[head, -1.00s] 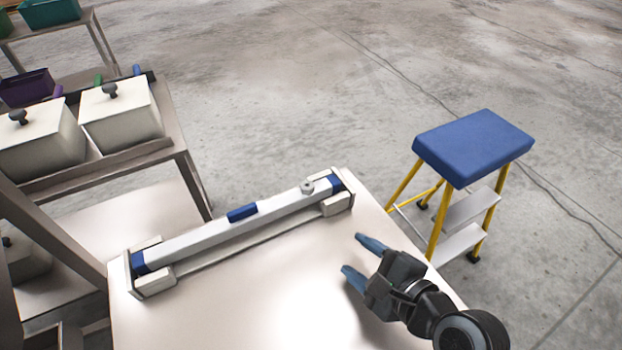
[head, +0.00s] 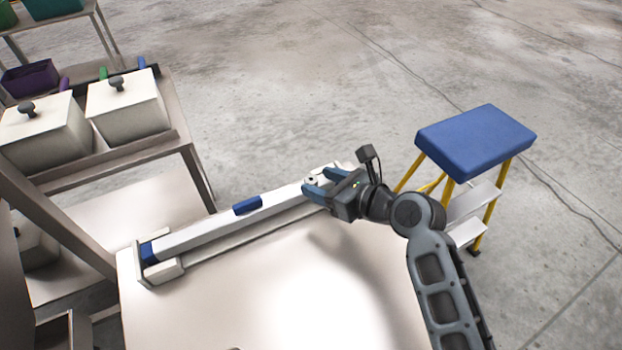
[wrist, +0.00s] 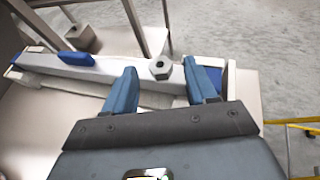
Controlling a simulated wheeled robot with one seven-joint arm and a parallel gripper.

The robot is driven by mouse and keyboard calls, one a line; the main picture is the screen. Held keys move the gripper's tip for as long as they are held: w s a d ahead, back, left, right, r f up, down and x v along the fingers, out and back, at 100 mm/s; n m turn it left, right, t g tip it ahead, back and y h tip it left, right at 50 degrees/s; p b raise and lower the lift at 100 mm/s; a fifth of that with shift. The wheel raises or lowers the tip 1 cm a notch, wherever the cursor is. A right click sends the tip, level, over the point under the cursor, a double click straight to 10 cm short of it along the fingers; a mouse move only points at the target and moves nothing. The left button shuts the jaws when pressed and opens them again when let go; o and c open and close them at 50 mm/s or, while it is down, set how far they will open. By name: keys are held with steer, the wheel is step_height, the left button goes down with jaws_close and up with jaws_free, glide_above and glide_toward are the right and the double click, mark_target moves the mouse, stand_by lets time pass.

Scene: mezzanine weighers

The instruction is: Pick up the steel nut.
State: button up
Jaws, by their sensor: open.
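The steel nut (head: 311,180) is a small grey ring on the right part of a long white beam (head: 220,223) with blue parts. In the wrist view the nut (wrist: 160,68) shows with its dark hole, lying between and slightly beyond the fingertips. My gripper (head: 316,182) is open, with its blue fingers pointing at the nut from the right. In the wrist view my gripper (wrist: 158,72) has one finger on each side of the nut, with a gap on both sides. Whether the fingertips are level with the nut's height I cannot tell.
The beam rests on a pale table (head: 200,310). A step stool (head: 476,142) with a blue top stands right of the table. A shelf with white lidded boxes (head: 128,105) is at the left. The table's front middle is clear.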

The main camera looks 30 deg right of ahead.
steer(key=shift+x, duration=0.95)
steer(key=shift+f, duration=0.15)
jaws_close()
